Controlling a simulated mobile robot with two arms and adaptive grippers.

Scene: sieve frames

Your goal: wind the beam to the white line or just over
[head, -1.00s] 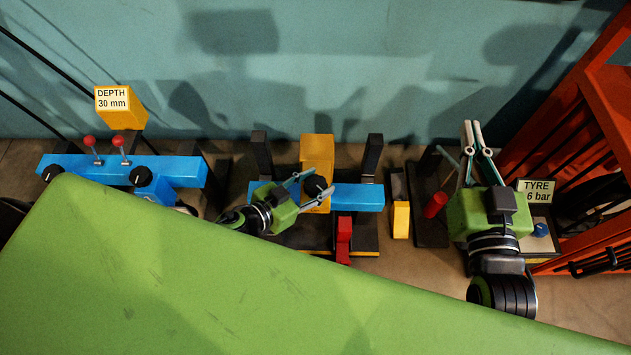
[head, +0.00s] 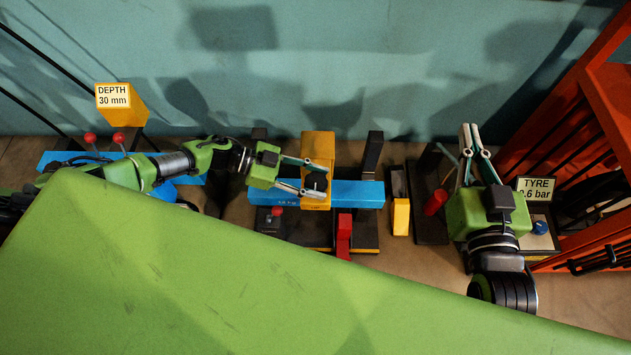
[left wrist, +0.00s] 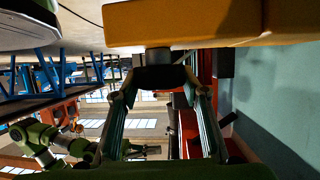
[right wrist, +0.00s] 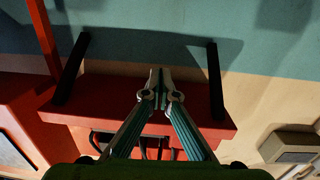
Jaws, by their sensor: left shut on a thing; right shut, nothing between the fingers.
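A blue beam (head: 358,194) lies between dark uprights, with a yellow housing (head: 318,150) on it. A black knob (head: 316,181) sits on the housing's front. My left gripper (head: 321,180) is shut on the black knob, one finger on either side. In the left wrist view the knob (left wrist: 158,77) is between the fingers, under the yellow housing (left wrist: 190,25). Small pale marks show on the beam left of the housing, too small to read. I cannot make out a white line. My right gripper (head: 470,128) is shut and empty, away from the beam.
A red lever (head: 343,236) and a yellow block (head: 401,216) stand near the beam. A red cylinder (head: 435,202) is beside my right gripper. An orange rack (head: 612,95) stands at the right. A green surface (head: 230,280) fills the foreground. A DEPTH 30 mm sign (head: 112,97) is at left.

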